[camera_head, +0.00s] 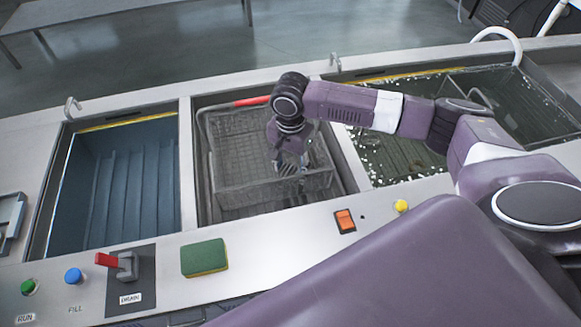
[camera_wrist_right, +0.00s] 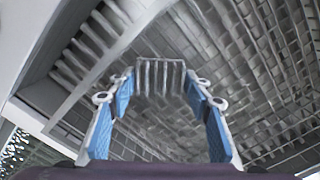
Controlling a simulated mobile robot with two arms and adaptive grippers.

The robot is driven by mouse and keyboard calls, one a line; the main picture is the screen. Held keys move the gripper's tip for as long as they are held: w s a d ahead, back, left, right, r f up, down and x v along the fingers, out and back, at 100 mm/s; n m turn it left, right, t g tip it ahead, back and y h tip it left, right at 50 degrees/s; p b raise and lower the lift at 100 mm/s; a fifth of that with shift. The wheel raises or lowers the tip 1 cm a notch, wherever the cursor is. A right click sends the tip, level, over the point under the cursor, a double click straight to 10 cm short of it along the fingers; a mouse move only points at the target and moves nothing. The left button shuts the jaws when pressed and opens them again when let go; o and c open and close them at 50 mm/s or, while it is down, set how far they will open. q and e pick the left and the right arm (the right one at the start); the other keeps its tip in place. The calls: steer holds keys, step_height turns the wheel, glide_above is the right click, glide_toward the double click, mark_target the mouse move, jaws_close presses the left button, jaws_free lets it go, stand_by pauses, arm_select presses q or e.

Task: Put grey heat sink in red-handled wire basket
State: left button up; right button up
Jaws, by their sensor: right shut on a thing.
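The wire basket (camera_head: 238,150) sits in the middle tank, with its red handle (camera_head: 252,101) at the far rim. My right gripper (camera_head: 288,165) points down over the right part of the basket, within its outline. It is shut on the grey heat sink (camera_head: 287,170). In the right wrist view, the finned heat sink (camera_wrist_right: 160,75) is between the blue-padded fingertips of the gripper (camera_wrist_right: 160,82), with the basket mesh (camera_wrist_right: 240,60) behind it. I cannot tell whether the heat sink touches the basket floor. My left gripper is not in view.
A blue empty-looking tank (camera_head: 115,190) is on the left; a tank of water with white specks (camera_head: 405,155) is on the right. The front ledge holds a green sponge (camera_head: 204,257), a red-handled drain lever (camera_head: 120,263), an orange switch (camera_head: 345,220) and buttons.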

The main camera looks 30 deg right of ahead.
mark_target(290, 171)
steer(key=shift+f, duration=0.1)
steer(key=o, duration=1.4)
steer(key=shift+c, duration=0.2)
step_height(290, 171, up, 12)
steer(key=b, duration=0.1)
